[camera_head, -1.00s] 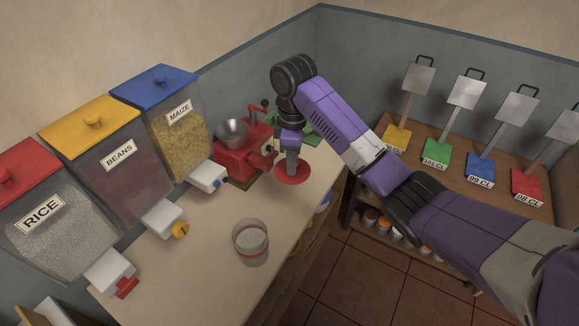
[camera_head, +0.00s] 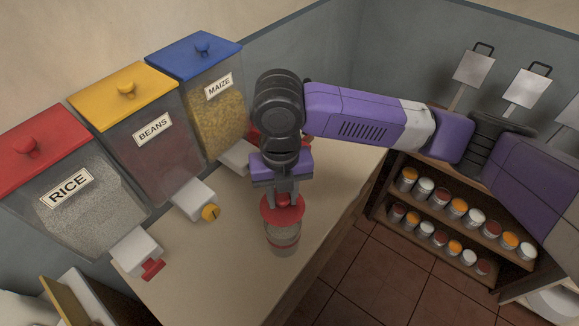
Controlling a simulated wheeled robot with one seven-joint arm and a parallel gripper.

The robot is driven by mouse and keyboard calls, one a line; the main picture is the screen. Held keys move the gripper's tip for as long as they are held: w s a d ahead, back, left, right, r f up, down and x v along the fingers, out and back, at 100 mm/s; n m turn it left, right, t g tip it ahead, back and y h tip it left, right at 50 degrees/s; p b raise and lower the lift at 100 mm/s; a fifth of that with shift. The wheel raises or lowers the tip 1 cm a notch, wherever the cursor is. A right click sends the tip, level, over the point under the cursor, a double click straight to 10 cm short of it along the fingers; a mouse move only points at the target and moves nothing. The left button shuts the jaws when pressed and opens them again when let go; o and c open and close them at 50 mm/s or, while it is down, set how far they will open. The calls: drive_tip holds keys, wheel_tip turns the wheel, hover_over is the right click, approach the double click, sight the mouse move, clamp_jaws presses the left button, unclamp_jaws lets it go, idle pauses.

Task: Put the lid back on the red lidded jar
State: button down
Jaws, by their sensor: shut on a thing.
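The red lid (camera_head: 271,212) is held in my gripper (camera_head: 283,199), which is shut on its top. The clear jar (camera_head: 283,241) with a red band stands on the counter directly below the lid. The lid overlaps the jar's mouth in this view, so the rim is hidden. I cannot tell whether the lid touches the rim or hovers just above it.
Rice (camera_head: 62,190), beans (camera_head: 138,140) and maize (camera_head: 212,100) dispensers stand along the wall, their spouts facing the jar. A red grinder is mostly hidden behind my arm. The counter (camera_head: 215,265) is clear around the jar. Shelves of small tins (camera_head: 458,207) stand at right.

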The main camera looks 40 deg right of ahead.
sight(282, 211)
drive_tip(key=shift+f+n, duration=0.15)
drive_tip(key=shift+n, duration=0.35)
drive_tip(key=shift+f+b, duration=2.4)
drive_tip(key=shift+f, duration=0.65)
drive_tip(key=shift+f, duration=0.15)
drive_tip(key=shift+c, duration=2.4)
unclamp_jaws()
drive_tip(key=shift+r+p, duration=2.45)
drive_tip(key=shift+r, duration=1.1)
